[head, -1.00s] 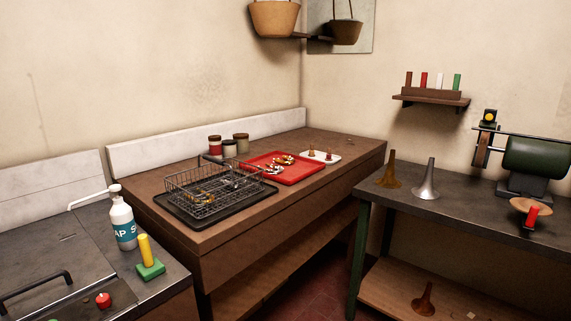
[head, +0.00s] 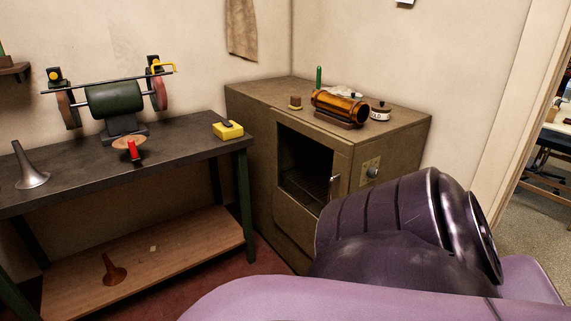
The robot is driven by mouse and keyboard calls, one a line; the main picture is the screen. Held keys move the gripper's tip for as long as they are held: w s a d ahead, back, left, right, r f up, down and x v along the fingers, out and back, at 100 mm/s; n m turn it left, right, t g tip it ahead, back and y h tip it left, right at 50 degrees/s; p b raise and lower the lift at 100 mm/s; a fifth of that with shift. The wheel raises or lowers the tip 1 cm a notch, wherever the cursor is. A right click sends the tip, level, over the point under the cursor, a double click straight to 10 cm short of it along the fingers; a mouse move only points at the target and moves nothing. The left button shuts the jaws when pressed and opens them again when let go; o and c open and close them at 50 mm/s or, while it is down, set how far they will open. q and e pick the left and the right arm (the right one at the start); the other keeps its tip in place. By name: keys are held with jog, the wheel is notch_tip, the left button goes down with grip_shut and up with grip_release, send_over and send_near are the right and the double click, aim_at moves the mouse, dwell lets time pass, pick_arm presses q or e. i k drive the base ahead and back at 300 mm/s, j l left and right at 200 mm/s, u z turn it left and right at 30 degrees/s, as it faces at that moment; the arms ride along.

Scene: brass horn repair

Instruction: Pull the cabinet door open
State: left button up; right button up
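A brown cabinet (head: 245,150) stands in the corner in the head view. Its front door (head: 300,171) has a dark window with a wire rack faintly visible behind it, and the door looks closed. A pale upright handle (head: 334,187) is at the door's right edge. A panel with a dark knob (head: 372,172) is to the right of the door. A purple and dark arm of mine covers the lower right and hides the cabinet's lower right part. Neither gripper shows.
A dark workbench (head: 185,145) with a green grinder (head: 115,100), a grey cone (head: 30,172) and a yellow block (head: 228,130) stands left of the cabinet. A brass cylinder (head: 340,106) lies on the cabinet top. A doorway opens at the far right. Some red floor shows before the cabinet.

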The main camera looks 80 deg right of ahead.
aim_at(299, 222)
jog(key=z, duration=2.45)
jog(key=i+j+u, duration=0.2)
jog(key=i, duration=0.25)
jog(key=i+j+u, duration=0.2)
jog(key=i, duration=0.25)
jog(key=j, duration=0.1)
